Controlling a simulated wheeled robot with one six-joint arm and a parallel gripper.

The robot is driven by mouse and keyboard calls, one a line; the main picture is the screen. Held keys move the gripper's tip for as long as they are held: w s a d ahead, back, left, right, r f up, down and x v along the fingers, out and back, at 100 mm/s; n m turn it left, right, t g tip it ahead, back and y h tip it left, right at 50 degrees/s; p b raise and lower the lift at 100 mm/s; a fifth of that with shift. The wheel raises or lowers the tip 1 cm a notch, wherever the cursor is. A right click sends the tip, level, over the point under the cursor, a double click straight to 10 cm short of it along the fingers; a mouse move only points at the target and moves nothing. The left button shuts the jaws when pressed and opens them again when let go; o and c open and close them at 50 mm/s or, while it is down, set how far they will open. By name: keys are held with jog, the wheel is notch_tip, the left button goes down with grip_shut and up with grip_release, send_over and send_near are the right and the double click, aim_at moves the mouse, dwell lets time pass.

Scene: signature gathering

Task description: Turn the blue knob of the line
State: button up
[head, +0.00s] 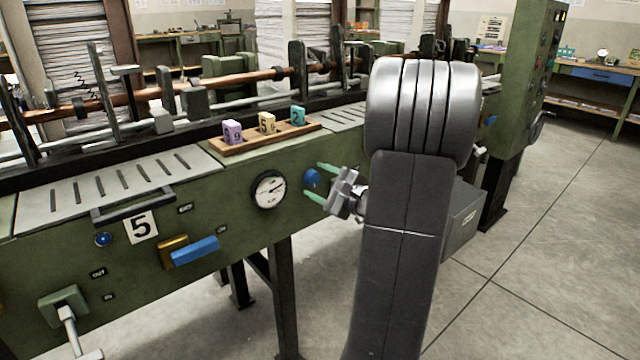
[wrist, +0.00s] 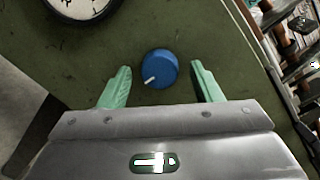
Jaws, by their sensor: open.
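The blue knob (head: 312,178) sits on the green front panel of the machine, just right of the dial gauge. In the wrist view the round blue knob (wrist: 159,69) lies between my two green fingers, with its white pointer mark toward the lower left. My gripper (head: 313,181) is open, with one finger above and one below the knob in the head view. In the wrist view my gripper (wrist: 160,82) shows a gap on both sides of the knob, with no visible touch.
The dial gauge (head: 269,190) is left of the knob. A blue handle (head: 194,251) juts from the panel further left. A wooden tray (head: 243,143) with numbered blocks rests on the machine top above. The floor (head: 540,250) at the right is clear.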

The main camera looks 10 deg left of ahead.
jog(key=shift+c, duration=0.2)
jog(key=c, duration=1)
jog(key=shift+o, duration=0.2)
jog(key=shift+f+n+b, duration=0.15)
jog(key=shift+n+b, duration=0.25)
jog(key=shift+b, duration=0.25)
jog(key=n+b, duration=0.1)
jog(key=b, duration=0.1)
jog(key=shift+n+b, duration=0.35)
jog(key=shift+n, duration=0.05)
jog(key=n+b, duration=0.3)
jog(key=b, duration=0.1)
jog(key=shift+h, duration=0.3)
jog(key=shift+r, duration=0.2)
jog(key=o, duration=1)
